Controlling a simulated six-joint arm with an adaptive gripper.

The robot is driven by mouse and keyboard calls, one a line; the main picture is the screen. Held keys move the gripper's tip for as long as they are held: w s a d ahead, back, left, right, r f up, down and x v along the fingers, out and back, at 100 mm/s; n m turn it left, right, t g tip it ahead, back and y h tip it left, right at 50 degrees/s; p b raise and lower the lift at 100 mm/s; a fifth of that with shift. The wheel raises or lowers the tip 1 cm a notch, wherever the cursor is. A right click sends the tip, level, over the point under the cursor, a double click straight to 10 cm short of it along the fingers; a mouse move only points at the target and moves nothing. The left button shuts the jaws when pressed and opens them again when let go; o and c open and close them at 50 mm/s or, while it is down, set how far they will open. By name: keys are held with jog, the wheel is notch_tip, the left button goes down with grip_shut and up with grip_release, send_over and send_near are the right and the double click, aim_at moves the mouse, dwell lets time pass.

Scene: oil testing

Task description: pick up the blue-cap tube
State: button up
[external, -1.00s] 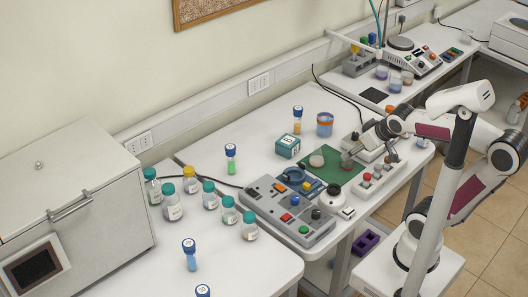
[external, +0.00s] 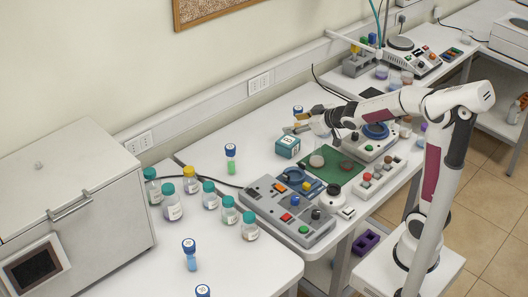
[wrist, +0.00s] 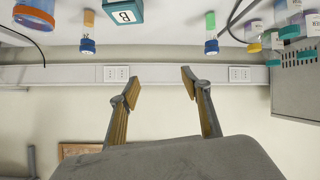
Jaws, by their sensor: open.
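Several tubes with blue caps stand on the benches. One with orange content shows its cap (external: 298,109) just behind my gripper (external: 294,124), which partly hides it; the same orange tube (wrist: 88,20) is at the upper left of the wrist view. A blue-cap tube with green content (external: 231,160) stands farther left, and it also shows in the wrist view (wrist: 210,22). A blue-cap tube with blue content (external: 191,260) stands at the front left, with another cap (external: 203,291) at the bottom edge. In the upside-down wrist view, my gripper (wrist: 160,84) is open and empty.
A teal box (external: 288,147) stands close below my gripper. Teal-capped bottles (external: 172,205) stand at the left, beside a large grey cabinet (external: 70,220). A control panel (external: 290,212) and a green mat (external: 345,172) lie in front. The orange-rimmed beaker (wrist: 35,12) shows in the wrist view.

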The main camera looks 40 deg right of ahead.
jog(key=w+a+f+n+y, duration=0.25)
jog(key=w+a+f, duration=0.2)
jog(key=w, duration=0.25)
jog(key=n+y, duration=0.1)
jog(key=y, duration=0.4)
send_near(230, 150)
notch_tip(230, 150, down, 3)
jog(key=w, duration=0.3)
jog(key=shift+d, duration=0.15)
jog(key=shift+f, duration=0.1)
jog(key=shift+x, duration=1.25)
jog(key=shift+w, duration=0.1)
jog(key=shift+r+x, duration=0.2)
jog(key=shift+x, duration=1.05)
jog(key=shift+r+x, duration=0.25)
jog(key=shift+x, duration=1)
jog(key=shift+w, duration=0.1)
